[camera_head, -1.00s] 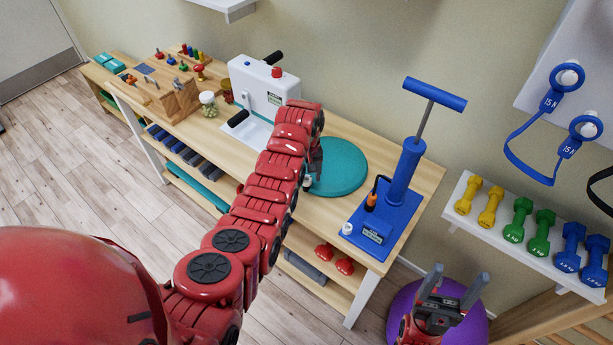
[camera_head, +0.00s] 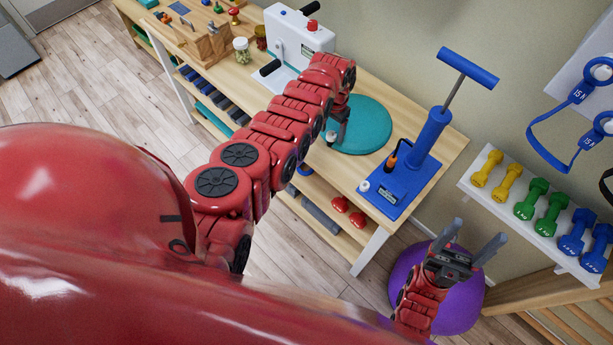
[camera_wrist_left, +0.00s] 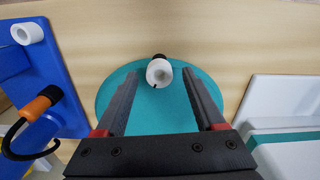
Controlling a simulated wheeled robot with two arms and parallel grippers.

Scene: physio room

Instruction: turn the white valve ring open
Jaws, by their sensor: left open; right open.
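A white valve ring (camera_wrist_left: 159,72) with a dark piece behind it sits at the rim of a teal round cushion (camera_wrist_left: 180,98). In the head view, the white ring (camera_head: 331,136) shows at the cushion's near-left edge, beside my left gripper (camera_head: 340,132). In the left wrist view, my left gripper (camera_wrist_left: 160,84) is open. Its two fingers lie left and right of the ring in the picture, with gaps on both sides; I cannot tell how far above it they are. My right gripper (camera_head: 475,238) is open and empty, above a purple ball at the lower right.
A blue pump (camera_head: 407,178) with an orange-tipped hose (camera_head: 391,160) and a white round piece (camera_head: 363,186) stands right of the cushion. A white box-like device (camera_head: 296,38) stands left. Dumbbells (camera_head: 537,198) line a wall shelf. The purple ball (camera_head: 450,300) lies on the floor.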

